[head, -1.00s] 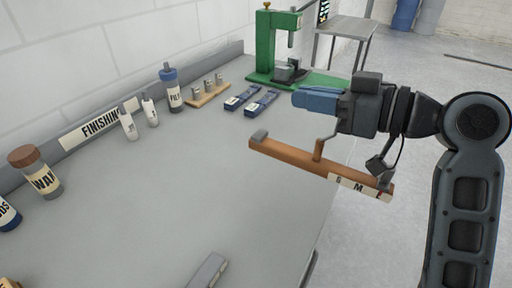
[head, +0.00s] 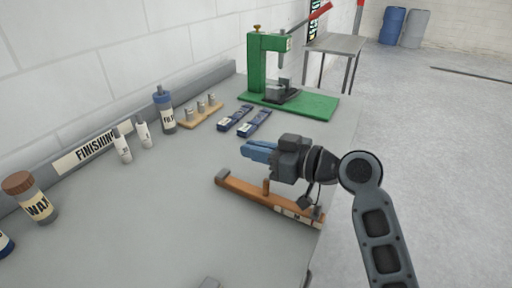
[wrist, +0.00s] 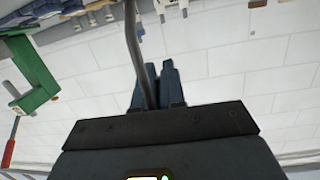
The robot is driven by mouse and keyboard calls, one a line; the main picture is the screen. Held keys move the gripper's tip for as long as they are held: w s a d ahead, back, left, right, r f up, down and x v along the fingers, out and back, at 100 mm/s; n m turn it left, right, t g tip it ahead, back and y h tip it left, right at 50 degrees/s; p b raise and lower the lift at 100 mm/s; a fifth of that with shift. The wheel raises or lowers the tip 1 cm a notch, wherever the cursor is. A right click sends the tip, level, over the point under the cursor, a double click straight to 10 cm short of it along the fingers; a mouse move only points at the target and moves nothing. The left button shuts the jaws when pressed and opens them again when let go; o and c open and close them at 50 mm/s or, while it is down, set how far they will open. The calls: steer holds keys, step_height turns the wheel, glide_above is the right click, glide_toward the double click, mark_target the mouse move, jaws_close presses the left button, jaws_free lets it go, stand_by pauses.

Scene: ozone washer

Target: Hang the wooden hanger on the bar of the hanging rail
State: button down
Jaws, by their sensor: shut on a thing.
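The wooden hanger (head: 245,193) is a brown wooden bar with grey end pieces, a short upright peg and a white lettered label toward its right end. I cannot make out the hanging rail in either view.
The grey table (head: 130,230) has free room at front left. A green press (head: 262,70) stands at the back, with blue packets (head: 253,122) nearer. Bottles, including a wax jar (head: 38,200), line the white wall.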

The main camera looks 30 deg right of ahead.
steer(key=c, duration=1.2)
jaws_free()
steer(key=b+v, duration=0.2)
steer(key=v, duration=1)
